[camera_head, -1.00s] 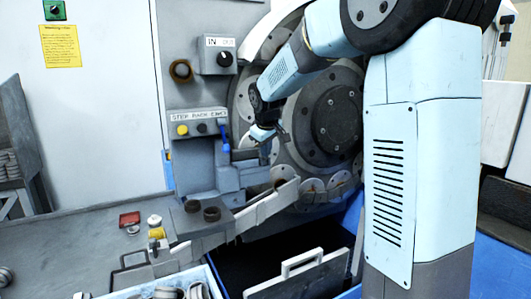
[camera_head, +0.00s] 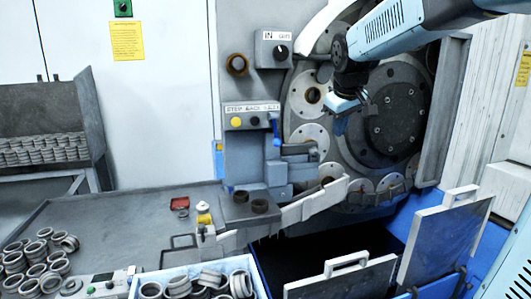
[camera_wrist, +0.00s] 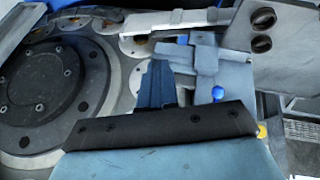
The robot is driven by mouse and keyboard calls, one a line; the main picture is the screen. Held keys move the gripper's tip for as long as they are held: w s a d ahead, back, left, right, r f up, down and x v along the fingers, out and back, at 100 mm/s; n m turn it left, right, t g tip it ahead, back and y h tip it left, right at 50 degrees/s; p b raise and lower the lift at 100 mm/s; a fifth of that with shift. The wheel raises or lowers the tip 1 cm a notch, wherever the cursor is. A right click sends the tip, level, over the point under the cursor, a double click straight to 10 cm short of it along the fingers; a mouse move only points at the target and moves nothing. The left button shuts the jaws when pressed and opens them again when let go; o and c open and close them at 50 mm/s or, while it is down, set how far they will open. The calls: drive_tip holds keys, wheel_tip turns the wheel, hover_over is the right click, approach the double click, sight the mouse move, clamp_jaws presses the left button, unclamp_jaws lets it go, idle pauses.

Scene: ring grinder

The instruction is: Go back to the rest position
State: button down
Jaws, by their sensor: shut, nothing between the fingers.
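My arm comes in from the upper right of the head view. My gripper (camera_head: 350,122) hangs pointing down in front of the grinder's large round disc (camera_head: 395,115). Its fingers are shut with nothing between them. In the wrist view my gripper (camera_wrist: 157,85) shows as blue-grey fingers beyond a dark plate. There the disc (camera_wrist: 45,85) lies to the left and the grey loading fixture (camera_wrist: 195,60) lies just beyond the fingers. I see no contact between my gripper and the machine.
The control panel (camera_head: 252,116) with yellow and black buttons stands left of my gripper. A crate of rings (camera_head: 140,275) and loose rings (camera_head: 35,255) lie at lower left. Grey handled covers (camera_head: 340,280) stand at the front. A rack (camera_head: 45,105) is at far left.

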drive_tip(key=s+f+m, duration=0.2)
drive_tip(key=s+f, duration=0.2)
drive_tip(key=s, duration=0.8)
drive_tip(key=s+f+m+y, duration=0.1)
drive_tip(key=s+f+m, duration=0.2)
drive_tip(key=s, duration=1)
wheel_tip(320, 180, down, 2)
drive_tip(key=shift+f, duration=0.15)
